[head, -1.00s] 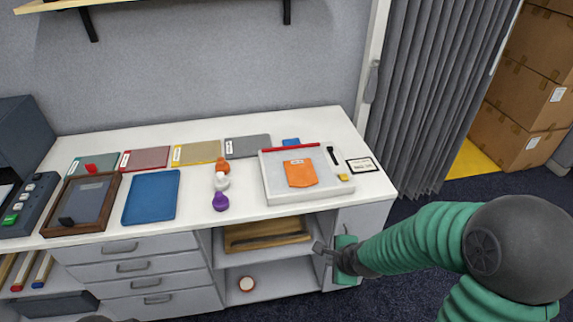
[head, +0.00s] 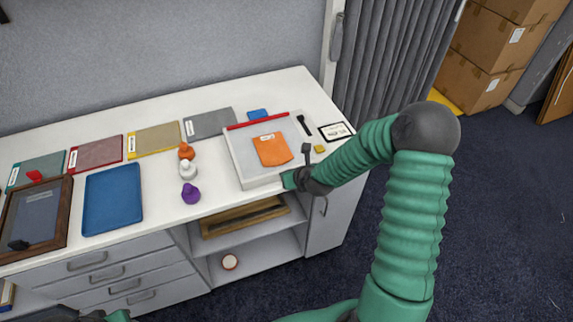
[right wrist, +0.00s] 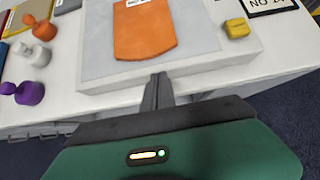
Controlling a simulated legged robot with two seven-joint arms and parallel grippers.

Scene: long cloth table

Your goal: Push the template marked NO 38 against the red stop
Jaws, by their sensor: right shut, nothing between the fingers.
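An orange pocket-shaped template (head: 272,151) lies flat on a white board (head: 238,168), with a small white label at its top edge; the label is not legible. The red stop (head: 258,120) is a thin bar along the board's far edge. A gap separates it from the template. My right gripper (head: 306,148) is shut and empty, near the board's front right, apart from the template. In the right wrist view its fingers (right wrist: 158,82) point at the template's near edge (right wrist: 145,40). A dark and green part of my left arm shows at the bottom left; its fingers are not clear.
A yellow block (head: 319,149), a black tool (head: 303,124) and a framed card (head: 335,131) are at the right. A blue block (head: 257,113) lies behind the stop. Orange, white and purple (head: 191,194) knobbed pieces stand left of the board, beside a blue tray (head: 112,200).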

